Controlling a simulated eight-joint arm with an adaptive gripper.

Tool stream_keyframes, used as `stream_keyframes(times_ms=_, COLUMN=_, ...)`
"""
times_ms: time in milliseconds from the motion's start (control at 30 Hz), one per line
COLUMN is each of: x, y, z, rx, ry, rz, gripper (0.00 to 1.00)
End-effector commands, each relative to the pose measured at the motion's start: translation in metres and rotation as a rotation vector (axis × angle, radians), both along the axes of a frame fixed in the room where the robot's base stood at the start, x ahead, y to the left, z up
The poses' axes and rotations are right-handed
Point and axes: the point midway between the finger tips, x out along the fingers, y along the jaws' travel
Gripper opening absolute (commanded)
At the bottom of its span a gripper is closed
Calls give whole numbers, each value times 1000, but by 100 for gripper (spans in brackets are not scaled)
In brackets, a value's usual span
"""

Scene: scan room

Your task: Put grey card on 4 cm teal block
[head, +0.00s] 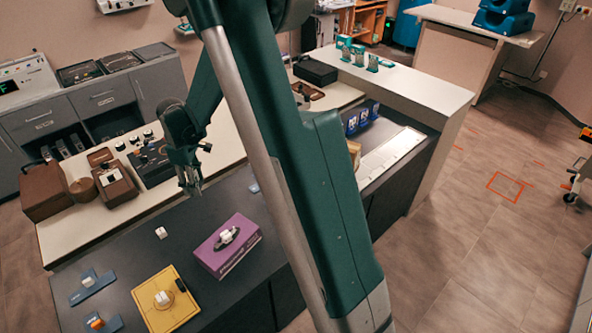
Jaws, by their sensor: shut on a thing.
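My gripper (192,187) is left of centre in the head view, pointing down above the back part of the dark tabletop (130,258). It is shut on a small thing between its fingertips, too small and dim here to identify. I cannot make out a grey card for sure. I cannot pick out a 4 cm teal block for sure either. A small pale bluish block (254,188) lies on the dark top to the right of my gripper, beside my arm. My arm hides part of the table on the right.
A purple box (222,262) bears a dark ring and white piece. A yellow board (153,314), a white cube (161,232) and blue strips (91,288) lie nearby. Brown boxes (45,190) and a dark device (153,165) stand on the pale ledge behind. Dark tabletop between them is free.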

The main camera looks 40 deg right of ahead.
Motion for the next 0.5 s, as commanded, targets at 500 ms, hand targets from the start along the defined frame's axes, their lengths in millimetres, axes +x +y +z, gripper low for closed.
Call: stream_keyframes(times_ms=500, x=-12, y=-141, z=9, rx=0, ry=0, rz=-263, gripper=30)
